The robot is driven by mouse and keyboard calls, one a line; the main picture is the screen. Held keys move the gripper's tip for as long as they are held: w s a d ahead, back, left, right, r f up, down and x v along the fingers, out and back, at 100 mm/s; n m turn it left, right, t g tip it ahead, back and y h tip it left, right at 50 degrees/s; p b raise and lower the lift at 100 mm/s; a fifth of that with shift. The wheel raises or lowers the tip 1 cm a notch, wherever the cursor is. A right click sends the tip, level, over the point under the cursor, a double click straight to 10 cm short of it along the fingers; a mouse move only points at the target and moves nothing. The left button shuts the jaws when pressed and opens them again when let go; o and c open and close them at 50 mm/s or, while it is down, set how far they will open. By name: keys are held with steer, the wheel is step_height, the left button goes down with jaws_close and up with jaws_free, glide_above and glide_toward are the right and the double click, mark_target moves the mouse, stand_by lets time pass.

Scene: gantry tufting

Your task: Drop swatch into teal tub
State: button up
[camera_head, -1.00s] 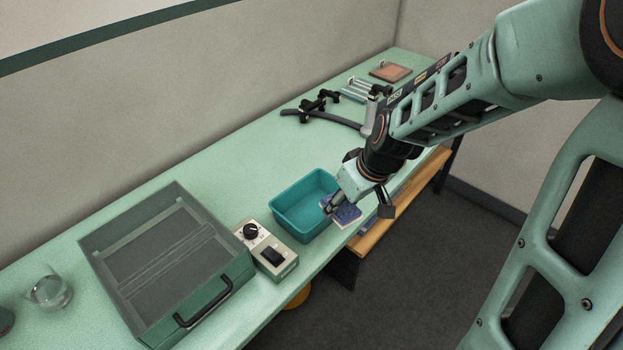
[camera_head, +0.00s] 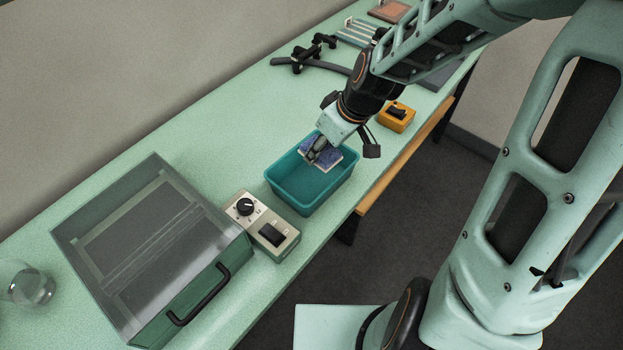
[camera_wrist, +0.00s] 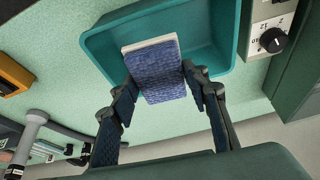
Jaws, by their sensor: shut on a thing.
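The swatch (camera_wrist: 157,72) is a blue woven piece with a pale backing edge. My gripper (camera_head: 314,160) is shut on it, with one finger on each side in the wrist view. In the head view the swatch (camera_head: 325,153) shows beside the fingers, over the far right part of the teal tub (camera_head: 309,207). The tub is an open rectangular box on the green bench. In the wrist view the tub (camera_wrist: 207,28) lies behind the swatch, whose near part overlaps the tub's rim. How high the swatch is above the rim I cannot tell exactly.
A control box with a knob (camera_head: 259,224) stands close to the tub's left. A clear-lidded green case (camera_head: 150,245) and a glass vessel (camera_head: 30,287) are further left. An orange switch box (camera_head: 396,116) is to the right. A black curved fixture (camera_head: 311,60) lies behind.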

steer(key=shift+f+b, duration=1.3)
steer(key=shift+f, duration=0.55)
steer(key=o, duration=1)
steer(key=shift+r, duration=0.2)
steer(key=shift+v, duration=3.65)
